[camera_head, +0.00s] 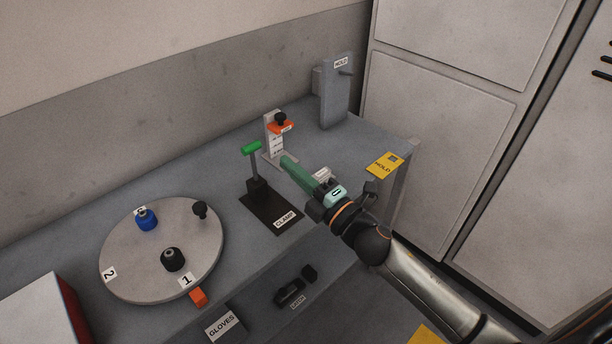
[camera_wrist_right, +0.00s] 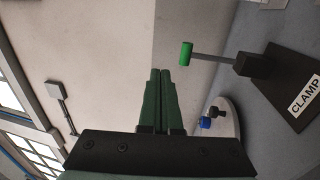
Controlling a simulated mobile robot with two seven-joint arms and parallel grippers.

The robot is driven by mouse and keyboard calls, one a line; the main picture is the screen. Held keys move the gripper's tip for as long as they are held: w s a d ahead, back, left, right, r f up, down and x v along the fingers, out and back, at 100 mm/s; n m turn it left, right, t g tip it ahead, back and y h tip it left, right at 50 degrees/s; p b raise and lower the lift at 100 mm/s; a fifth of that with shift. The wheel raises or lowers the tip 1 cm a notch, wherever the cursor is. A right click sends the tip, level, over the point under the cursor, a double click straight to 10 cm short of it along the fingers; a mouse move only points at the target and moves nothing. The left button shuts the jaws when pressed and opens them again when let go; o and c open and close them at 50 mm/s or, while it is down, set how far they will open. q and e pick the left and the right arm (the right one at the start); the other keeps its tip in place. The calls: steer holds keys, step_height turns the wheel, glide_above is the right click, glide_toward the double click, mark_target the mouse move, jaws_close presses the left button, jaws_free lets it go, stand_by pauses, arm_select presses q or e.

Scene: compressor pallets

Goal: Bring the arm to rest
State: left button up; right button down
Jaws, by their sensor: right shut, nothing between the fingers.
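My right gripper (camera_head: 288,163) reaches in from the lower right in the head view, above the grey table. Its green fingers are shut with nothing between them; they also show shut in the right wrist view (camera_wrist_right: 160,85). In the head view the fingertips appear just right of the clamp's green handle (camera_head: 251,147); the gap in depth is hard to judge. The handle also shows in the right wrist view (camera_wrist_right: 186,53), to the right of the fingers and apart from them. My left gripper is not in view.
The clamp's dark base (camera_head: 262,213) and an orange-topped stand (camera_head: 281,127) are near my right gripper. A round turntable (camera_head: 125,255) with several knobs is at left. A grey HOLD post (camera_head: 335,98) stands at the back; a yellow HOLD plate (camera_head: 379,168) lies at the right edge.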

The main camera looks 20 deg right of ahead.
steer(key=s+f+m+g+h, duration=0.2)
steer(key=s+f+m+g, duration=0.3)
steer(key=s+f+m, duration=0.5)
steer(key=s+a+f+m+g+h, duration=0.1)
steer(key=s+f+m+g, duration=0.3)
steer(key=s+f+m, duration=0.6)
steer(key=s+f+h, duration=0.1)
steer(key=s+f, duration=0.3)
steer(key=f, duration=0.6)
steer(key=shift+g, duration=0.4)
